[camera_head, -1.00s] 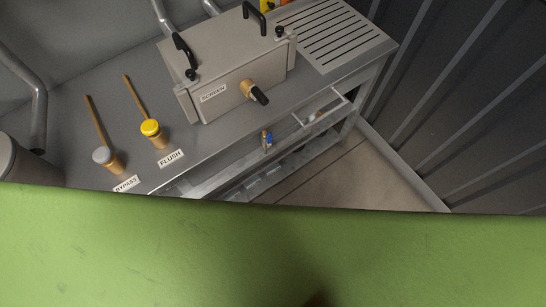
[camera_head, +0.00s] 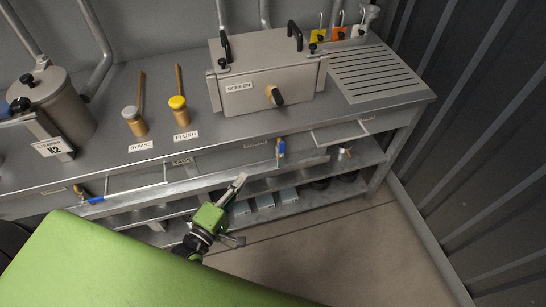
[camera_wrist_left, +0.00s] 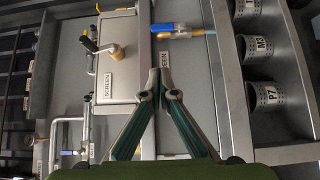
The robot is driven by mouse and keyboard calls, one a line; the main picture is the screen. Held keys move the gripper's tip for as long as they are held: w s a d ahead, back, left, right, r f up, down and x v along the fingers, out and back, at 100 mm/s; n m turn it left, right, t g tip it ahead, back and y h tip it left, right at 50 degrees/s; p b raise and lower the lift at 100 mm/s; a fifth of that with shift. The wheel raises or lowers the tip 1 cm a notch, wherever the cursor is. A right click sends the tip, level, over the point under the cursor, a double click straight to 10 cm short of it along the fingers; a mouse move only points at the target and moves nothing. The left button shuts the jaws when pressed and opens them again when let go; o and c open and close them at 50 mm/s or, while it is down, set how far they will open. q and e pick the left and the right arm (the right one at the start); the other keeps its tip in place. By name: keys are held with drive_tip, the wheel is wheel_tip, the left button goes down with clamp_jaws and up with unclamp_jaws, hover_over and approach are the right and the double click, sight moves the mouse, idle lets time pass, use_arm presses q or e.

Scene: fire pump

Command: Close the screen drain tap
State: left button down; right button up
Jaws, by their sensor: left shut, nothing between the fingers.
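The screen drain tap (camera_head: 280,149) is a small brass valve with a blue lever under the bench's front edge, beside a SCREEN label. In the left wrist view the blue lever (camera_wrist_left: 182,31) lies along its pipe, above the fingertips in the picture. My left gripper (camera_head: 240,179) is in front of the bench, left of and below the tap in the head view, apart from it. Its fingers (camera_wrist_left: 160,82) are shut with nothing between them. My right gripper is not in view.
The SCREEN box (camera_head: 262,78), with a black-handled brass tap (camera_head: 275,95), stands on the bench above. A tray (camera_head: 340,134) sticks out right of the drain tap. Another blue-lever tap (camera_head: 92,199) is at the left. The floor at the right is clear.

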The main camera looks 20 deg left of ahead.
use_arm(q)
drive_tip(key=b, duration=0.2)
approach(282, 150)
drive_tip(key=w+a+r, duration=0.1)
drive_tip(key=w+a, duration=0.2)
drive_tip(key=a, duration=0.1)
drive_tip(key=w+d, duration=0.2)
drive_tip(key=shift+w+d+r, duration=0.1)
drive_tip(key=shift+w+d, duration=0.2)
drive_tip(key=shift+w, duration=0.1)
drive_tip(key=shift+w+d, duration=0.3)
drive_tip(key=shift+d, duration=0.2)
